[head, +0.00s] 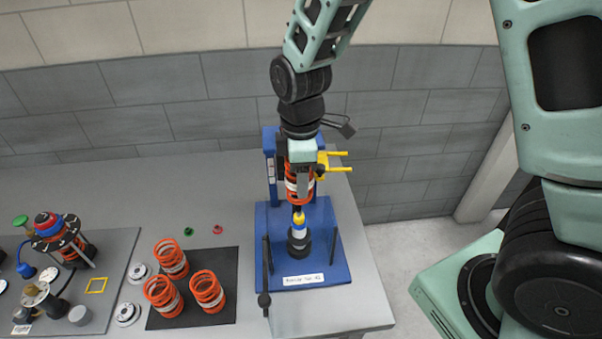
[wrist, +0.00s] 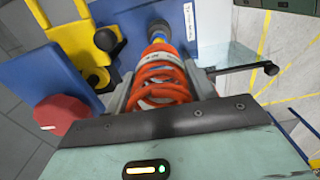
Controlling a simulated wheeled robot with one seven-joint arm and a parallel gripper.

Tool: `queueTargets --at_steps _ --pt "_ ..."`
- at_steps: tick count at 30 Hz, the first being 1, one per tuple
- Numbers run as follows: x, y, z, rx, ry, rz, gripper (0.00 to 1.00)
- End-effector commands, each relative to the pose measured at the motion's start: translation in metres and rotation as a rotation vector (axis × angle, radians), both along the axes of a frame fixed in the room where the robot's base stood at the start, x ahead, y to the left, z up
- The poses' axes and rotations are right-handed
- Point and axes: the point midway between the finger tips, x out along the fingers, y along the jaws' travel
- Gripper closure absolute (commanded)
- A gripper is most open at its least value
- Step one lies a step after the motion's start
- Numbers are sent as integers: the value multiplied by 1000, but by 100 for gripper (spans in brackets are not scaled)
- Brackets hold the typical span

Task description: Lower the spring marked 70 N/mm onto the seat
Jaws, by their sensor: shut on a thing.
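My gripper (head: 301,180) is shut on an orange coil spring (head: 291,190) with a pale label band. The spring hangs upright above the blue fixture (head: 262,225), over a post with a yellow tip (head: 299,218), a blue-and-white middle and a black base. The black base (head: 299,246) looks like the seat. In the wrist view the spring (wrist: 160,88) sits between both fingers, and the blue and black post shows beyond its far end. The spring's marking is too small to read. Whether the post tip is inside the coil is unclear.
Three more orange springs (head: 207,290) stand on a dark mat (head: 230,255) at left. An assembled strut (head: 58,235) stands on a grey board further left. Yellow prongs (head: 335,168) stick out right of the fixture column. A black lever (head: 266,270) stands at the fixture's left.

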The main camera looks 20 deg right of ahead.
Motion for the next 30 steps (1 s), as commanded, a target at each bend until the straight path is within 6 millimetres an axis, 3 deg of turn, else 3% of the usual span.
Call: queueTargets --at_steps 18,30 --pt "0 0 -37 0 0 -1 81" --pt "0 0 -37 1 0 -1 81"
